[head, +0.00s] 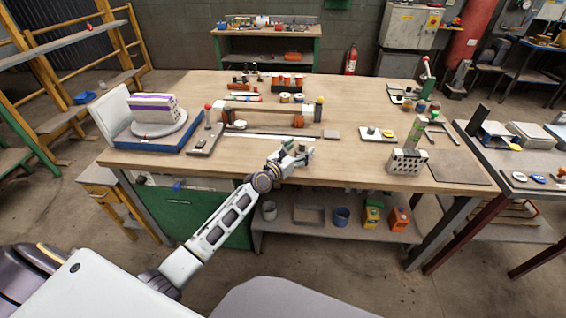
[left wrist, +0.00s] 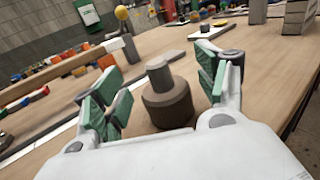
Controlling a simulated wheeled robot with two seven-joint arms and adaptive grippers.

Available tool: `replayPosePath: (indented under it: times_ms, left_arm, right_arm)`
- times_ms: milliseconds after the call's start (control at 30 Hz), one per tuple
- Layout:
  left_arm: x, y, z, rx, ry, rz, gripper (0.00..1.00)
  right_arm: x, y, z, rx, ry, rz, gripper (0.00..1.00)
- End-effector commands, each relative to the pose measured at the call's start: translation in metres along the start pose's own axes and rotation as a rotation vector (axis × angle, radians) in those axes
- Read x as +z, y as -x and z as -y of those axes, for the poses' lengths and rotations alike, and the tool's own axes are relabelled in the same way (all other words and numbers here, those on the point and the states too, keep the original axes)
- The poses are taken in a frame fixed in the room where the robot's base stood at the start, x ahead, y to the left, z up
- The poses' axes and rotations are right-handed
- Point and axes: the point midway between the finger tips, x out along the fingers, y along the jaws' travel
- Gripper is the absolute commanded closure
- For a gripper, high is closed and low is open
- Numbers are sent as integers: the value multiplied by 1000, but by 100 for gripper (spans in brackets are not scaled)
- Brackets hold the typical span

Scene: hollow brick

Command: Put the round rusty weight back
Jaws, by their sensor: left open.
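The round rusty weight (left wrist: 168,102) stands upright on the wooden table in the left wrist view, a brown stepped cylinder with a narrower knob on top. My left gripper (head: 303,152) is over the table's front edge area in the head view. Its green-padded fingers are open on either side of the weight in the left wrist view, with gaps between pads and weight. My right gripper is not in view.
A white plate (head: 390,138) with a small dark piece and a yellow piece lies right of the gripper. A hollow brick (head: 407,161) stands farther right. Behind is a long wooden bar (head: 262,107) on orange supports. A blue tray (head: 150,145) is at left.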

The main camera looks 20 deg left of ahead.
Motion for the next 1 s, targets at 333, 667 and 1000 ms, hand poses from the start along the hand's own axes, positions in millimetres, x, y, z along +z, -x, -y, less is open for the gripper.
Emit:
replayPosePath:
  times_ms: [333,667,1000]
  left_arm:
    - [0,30,0,0,0,0,28]
    - [-1,58,0,1,0,-1,28]
    - [0,86,0,1,0,0,28]
  right_arm:
    - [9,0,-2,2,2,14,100]
    - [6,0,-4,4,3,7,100]
    - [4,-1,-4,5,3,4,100]
